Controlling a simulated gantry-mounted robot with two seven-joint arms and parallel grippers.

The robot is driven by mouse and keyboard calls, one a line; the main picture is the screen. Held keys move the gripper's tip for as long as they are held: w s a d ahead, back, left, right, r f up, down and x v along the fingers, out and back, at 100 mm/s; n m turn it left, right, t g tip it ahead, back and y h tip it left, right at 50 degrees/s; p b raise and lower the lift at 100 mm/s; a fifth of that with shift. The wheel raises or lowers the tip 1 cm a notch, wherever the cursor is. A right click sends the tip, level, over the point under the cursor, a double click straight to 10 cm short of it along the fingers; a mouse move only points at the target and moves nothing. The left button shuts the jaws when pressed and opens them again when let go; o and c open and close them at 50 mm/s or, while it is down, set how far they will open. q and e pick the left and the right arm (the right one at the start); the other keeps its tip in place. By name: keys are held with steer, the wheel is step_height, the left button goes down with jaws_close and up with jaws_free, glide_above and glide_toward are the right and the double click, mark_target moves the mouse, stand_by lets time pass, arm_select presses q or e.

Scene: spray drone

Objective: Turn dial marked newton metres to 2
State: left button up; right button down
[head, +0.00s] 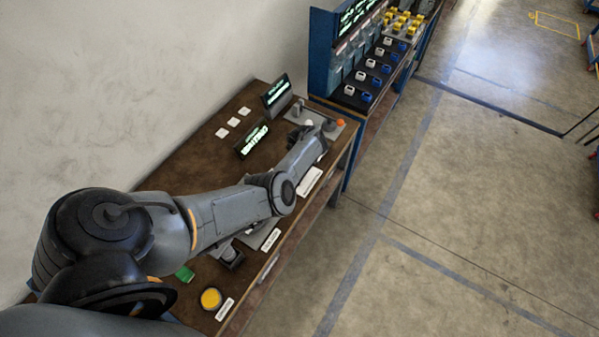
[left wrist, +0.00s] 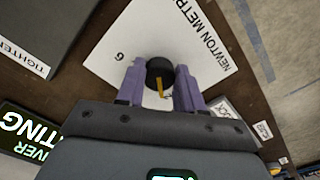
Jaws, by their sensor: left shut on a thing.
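The dial (left wrist: 160,71) is a round black knob with a yellow pointer, on a white plate (left wrist: 150,30) printed with "NEWTON METR…" and a 6. In the left wrist view the pointer is turned toward my gripper's palm. Only the 6 is readable among the scale numbers; others are covered or outside the view. My left gripper (left wrist: 159,88) has its two purple fingers shut on the dial's sides. In the head view my left arm reaches along the bench, and it hides the dial and the fingertips. My right gripper is in neither view.
A lit green-text display (head: 254,139) stands beside my arm on the brown bench (head: 185,165), with a second display (head: 276,92) behind. An orange knob (head: 340,122) is at the far end. A yellow button (head: 211,298) is near the front. Blue shelving (head: 326,50) adjoins the bench.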

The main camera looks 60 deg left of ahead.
arm_select(q)
steer(key=shift+n, duration=0.6)
steer(key=o, duration=1)
steer(key=shift+o, duration=0.2)
step_height(320, 180, up, 11)
steer(key=p, duration=0.2)
